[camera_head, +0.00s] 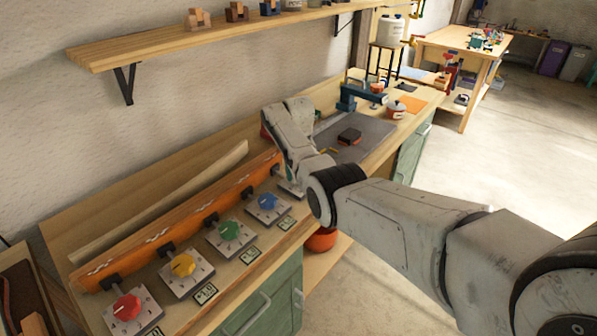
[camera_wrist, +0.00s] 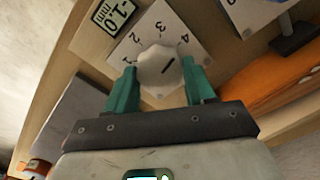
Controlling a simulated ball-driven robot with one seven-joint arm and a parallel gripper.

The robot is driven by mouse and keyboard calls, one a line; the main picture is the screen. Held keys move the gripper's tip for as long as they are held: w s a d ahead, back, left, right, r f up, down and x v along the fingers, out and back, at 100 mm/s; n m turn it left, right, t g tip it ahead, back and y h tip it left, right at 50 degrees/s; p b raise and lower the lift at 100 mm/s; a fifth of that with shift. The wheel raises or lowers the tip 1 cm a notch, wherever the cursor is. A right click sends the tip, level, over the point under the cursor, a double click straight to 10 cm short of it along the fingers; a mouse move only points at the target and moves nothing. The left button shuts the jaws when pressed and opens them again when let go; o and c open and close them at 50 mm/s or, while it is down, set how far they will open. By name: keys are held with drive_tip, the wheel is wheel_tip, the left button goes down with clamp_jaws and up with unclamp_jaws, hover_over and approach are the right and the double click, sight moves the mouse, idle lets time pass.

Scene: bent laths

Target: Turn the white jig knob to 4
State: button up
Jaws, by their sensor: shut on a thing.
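The white jig knob (camera_wrist: 157,68) sits on a square pale plate (camera_wrist: 172,22) marked 1, 2, 3 and 4, in the wrist view. A dark line on the knob slants up and right, roughly toward the 4. My gripper (camera_wrist: 160,78) is shut on the knob, with one green finger on each side. In the head view, part of the knob's plate (camera_head: 291,189) shows beside my wrist, and the knob is hidden by my arm.
Blue (camera_head: 267,202), green (camera_head: 229,230), yellow (camera_head: 183,265) and red (camera_head: 127,307) knobs line the bench to the left. An orange bent lath (camera_head: 160,238) runs behind them. A grey mat (camera_head: 368,132) with a dark block (camera_head: 349,136) lies farther right.

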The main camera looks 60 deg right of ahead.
drive_tip(key=shift+m, duration=1)
drive_tip(key=o, duration=1)
drive_tip(key=shift+r, duration=0.15)
wheel_tip(320, 180, up, 11)
drive_tip(key=shift+f+b, duration=0.2)
drive_tip(key=shift+b, duration=0.4)
